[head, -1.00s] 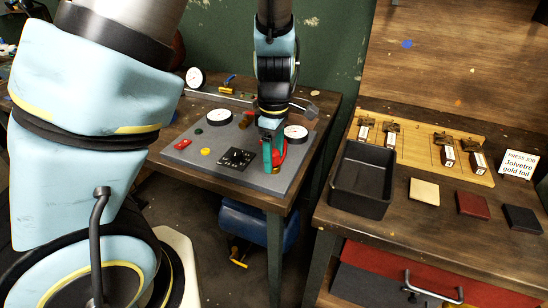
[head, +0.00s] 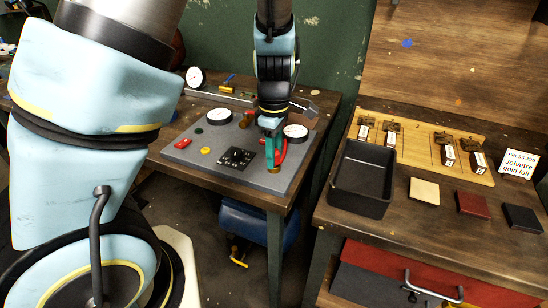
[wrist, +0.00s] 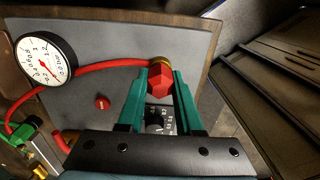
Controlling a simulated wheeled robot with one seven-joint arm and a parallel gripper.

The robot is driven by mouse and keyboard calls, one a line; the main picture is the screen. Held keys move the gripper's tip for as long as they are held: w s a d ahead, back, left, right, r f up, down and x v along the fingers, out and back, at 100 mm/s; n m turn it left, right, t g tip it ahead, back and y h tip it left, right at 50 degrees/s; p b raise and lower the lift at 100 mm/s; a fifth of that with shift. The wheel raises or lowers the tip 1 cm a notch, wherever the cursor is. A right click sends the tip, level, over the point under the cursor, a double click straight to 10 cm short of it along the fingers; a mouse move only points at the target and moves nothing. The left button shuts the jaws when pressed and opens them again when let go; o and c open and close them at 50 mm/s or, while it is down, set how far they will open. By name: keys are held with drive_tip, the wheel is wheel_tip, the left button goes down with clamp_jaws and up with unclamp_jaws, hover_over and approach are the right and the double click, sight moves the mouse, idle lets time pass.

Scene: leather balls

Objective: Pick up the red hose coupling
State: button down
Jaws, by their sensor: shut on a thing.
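The red hose coupling (wrist: 161,80) is a faceted red piece between the two teal fingers of my gripper (wrist: 160,76) in the wrist view. A brass-coloured fitting (wrist: 160,62) shows just beyond it. A red hose (wrist: 105,66) runs from it to the left. In the head view my gripper (head: 271,150) points down at the front right of the grey panel (head: 215,160), and its fingers hide most of the coupling. The red hose (head: 283,152) curves beside the fingers. My gripper is shut on the coupling. I cannot tell whether the coupling is clear of the panel.
White dial gauges (head: 219,117) (head: 295,132), a black knob plate (head: 237,157), a red button (head: 182,143) and a yellow button (head: 206,150) are on the panel. A black bin (head: 362,178) stands on the right bench. A blue thing (head: 250,225) is below the table.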

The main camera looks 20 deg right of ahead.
wheel_tip(320, 180, up, 10)
drive_tip(key=shift+f, duration=0.15)
drive_tip(key=shift+f+b, duration=0.6)
drive_tip(key=shift+f, duration=0.75)
